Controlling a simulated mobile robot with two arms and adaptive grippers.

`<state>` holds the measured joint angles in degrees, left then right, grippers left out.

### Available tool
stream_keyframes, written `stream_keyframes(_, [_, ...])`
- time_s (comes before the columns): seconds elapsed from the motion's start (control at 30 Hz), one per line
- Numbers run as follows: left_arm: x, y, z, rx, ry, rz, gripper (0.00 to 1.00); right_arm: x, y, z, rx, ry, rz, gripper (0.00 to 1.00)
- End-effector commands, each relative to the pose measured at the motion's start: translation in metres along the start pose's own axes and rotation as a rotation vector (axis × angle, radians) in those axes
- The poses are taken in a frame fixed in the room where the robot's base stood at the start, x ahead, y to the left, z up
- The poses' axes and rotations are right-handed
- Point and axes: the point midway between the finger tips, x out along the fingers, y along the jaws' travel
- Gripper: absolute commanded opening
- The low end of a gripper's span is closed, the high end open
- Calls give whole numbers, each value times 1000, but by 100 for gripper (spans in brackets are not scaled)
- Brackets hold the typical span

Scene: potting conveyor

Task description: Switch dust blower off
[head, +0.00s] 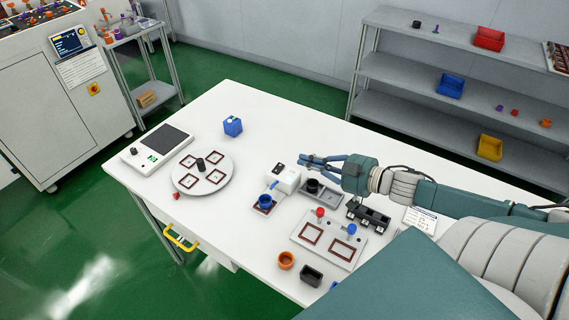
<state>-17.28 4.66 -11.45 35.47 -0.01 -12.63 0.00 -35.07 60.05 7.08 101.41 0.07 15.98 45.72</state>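The dust blower looks to be the small white box (287,179) near the middle of the table, with a dark switch on its top and a blue nozzle at its left. A blue pot (265,202) stands on a red-framed pad in front of the nozzle. My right gripper (305,162), blue-grey, reaches in from the right, its fingertips just above and right of the white box. No object shows between its fingers; their gap is too small to judge. The switch position cannot be read. My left gripper is not in view.
A grey tray with a black pot (312,186) lies under the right gripper. A plate with red and blue knobs (329,241), a round turntable (203,175), a control panel (158,147) and a blue cube (232,126) share the table. Shelves (440,69) stand behind.

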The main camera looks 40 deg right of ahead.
Motion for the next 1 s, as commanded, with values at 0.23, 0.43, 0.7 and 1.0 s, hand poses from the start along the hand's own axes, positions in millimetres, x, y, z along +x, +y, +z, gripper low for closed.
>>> stream_keyframes(0.23, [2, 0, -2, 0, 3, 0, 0, 35, 1, -2, -2, 4, 1, 0])
stream_keyframes(0.43, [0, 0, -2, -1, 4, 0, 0, 61, 1, -3, -3, 3, 1, 0])
stream_keyframes(0.7, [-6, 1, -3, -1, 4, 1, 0, 87, 1, 14, 4, -1, 2, 0])
stream_keyframes(1.0, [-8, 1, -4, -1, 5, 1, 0, 92, 0, 38, 1, 0, 0, 0])
